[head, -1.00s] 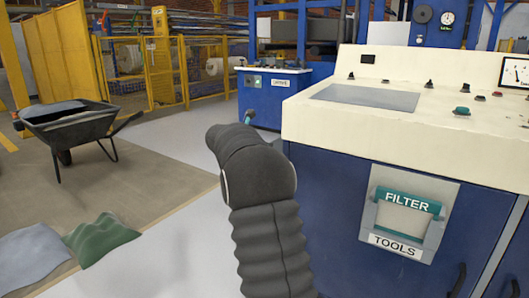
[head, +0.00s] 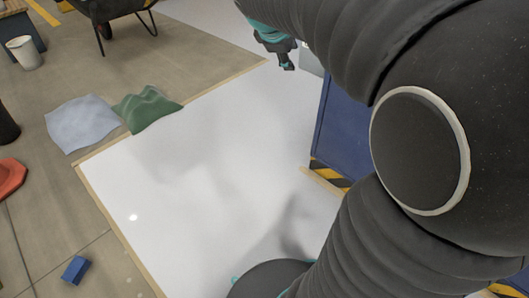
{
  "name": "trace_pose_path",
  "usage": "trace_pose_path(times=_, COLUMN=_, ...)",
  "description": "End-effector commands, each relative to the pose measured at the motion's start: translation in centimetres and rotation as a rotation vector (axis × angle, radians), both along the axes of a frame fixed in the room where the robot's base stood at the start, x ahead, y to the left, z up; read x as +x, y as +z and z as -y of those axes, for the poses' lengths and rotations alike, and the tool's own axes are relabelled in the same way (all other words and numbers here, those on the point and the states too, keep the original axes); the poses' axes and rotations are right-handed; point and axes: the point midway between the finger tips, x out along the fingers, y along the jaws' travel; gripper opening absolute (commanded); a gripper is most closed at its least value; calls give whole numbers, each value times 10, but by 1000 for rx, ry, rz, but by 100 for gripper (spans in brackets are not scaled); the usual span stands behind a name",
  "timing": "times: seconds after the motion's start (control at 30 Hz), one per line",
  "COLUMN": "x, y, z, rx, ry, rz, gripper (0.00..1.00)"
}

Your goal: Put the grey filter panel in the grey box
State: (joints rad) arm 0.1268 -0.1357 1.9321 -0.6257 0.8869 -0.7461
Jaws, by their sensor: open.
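My gripper (head: 287,62), dark with teal parts, hangs at the top centre, just left of the blue cabinet. It is small and partly cut off from view by my arm. I see nothing held in its open jaws. A pale grey piece (head: 312,60) shows just right of it, mostly hidden; I cannot tell what it is. I cannot make out the grey filter panel or the grey box now; my arm covers much of the right side.
The blue cabinet (head: 340,130) has a yellow-black striped base. White floor lies clear left of it. A blue-grey cloth (head: 83,123), a green cloth (head: 147,108), a blue block (head: 75,269), a white bin (head: 25,52) and a wheelbarrow (head: 110,8) are further left.

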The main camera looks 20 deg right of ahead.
Motion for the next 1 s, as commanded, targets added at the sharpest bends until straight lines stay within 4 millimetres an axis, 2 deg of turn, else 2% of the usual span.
trace_pose_path(times=0.03, x=-22, y=-3, z=-16, rx=71, ry=-42, rz=41, gripper=45)
trace_pose_path(times=0.3, x=-123, y=-40, z=-90, rx=483, ry=-323, rz=203, gripper=45)
trace_pose_path(times=0.5, x=-186, y=-73, z=-135, rx=753, ry=-527, rz=259, gripper=45)
trace_pose_path(times=0.6, x=-205, y=-86, z=-149, rx=841, ry=-602, rz=268, gripper=45)
trace_pose_path(times=0.7, x=-216, y=-93, z=-156, rx=894, ry=-648, rz=272, gripper=45)
trace_pose_path(times=1.0, x=-220, y=-97, z=-160, rx=917, ry=-670, rz=271, gripper=45)
